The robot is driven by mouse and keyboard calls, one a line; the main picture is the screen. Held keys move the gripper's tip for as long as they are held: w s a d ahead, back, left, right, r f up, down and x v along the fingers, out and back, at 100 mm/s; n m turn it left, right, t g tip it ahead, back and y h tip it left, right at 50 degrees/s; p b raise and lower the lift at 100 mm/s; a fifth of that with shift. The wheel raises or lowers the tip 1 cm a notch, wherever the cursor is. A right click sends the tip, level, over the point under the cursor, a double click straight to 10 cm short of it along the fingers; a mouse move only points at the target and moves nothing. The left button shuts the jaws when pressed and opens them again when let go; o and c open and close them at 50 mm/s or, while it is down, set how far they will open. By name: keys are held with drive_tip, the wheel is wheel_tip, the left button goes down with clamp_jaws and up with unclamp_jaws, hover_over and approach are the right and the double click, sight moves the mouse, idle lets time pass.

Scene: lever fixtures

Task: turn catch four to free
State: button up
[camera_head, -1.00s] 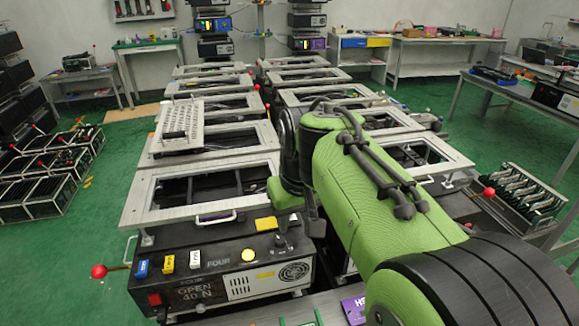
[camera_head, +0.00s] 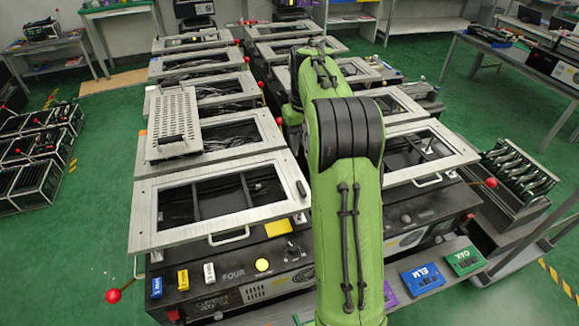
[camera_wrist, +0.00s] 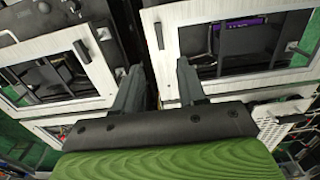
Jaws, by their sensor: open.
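The unit marked FOUR (camera_head: 233,274) stands at the front left in the head view, with a framed top (camera_head: 150,215) that has an open window. A lever with a red ball (camera_head: 113,296) sticks out at its left side. A small black knob or switch (camera_head: 292,252) sits on its front top, right of a lit yellow button (camera_head: 262,265). I cannot tell which part is the catch. My gripper (camera_wrist: 158,82) is open and empty in the wrist view, over the dark gap between two framed units. In the head view my arm hides its fingers.
Framed units stand in two rows with a narrow gap. A perforated plate (camera_head: 173,125) lies on the left row. Blue (camera_head: 422,278) and green (camera_head: 465,261) plates lie at the front right. A red ball lever (camera_head: 491,183) juts out right.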

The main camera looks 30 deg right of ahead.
sight(303, 190)
drive_tip(key=f+b, duration=0.2)
drive_tip(key=f, duration=0.5)
drive_tip(key=f+b, duration=0.2)
drive_tip(key=f, duration=0.6)
drive_tip(key=shift+s+d+f, duration=0.1)
drive_tip(key=shift+s+f, duration=0.1)
drive_tip(key=shift+f, duration=0.05)
drive_tip(key=shift+c, duration=0.3)
clamp_jaws()
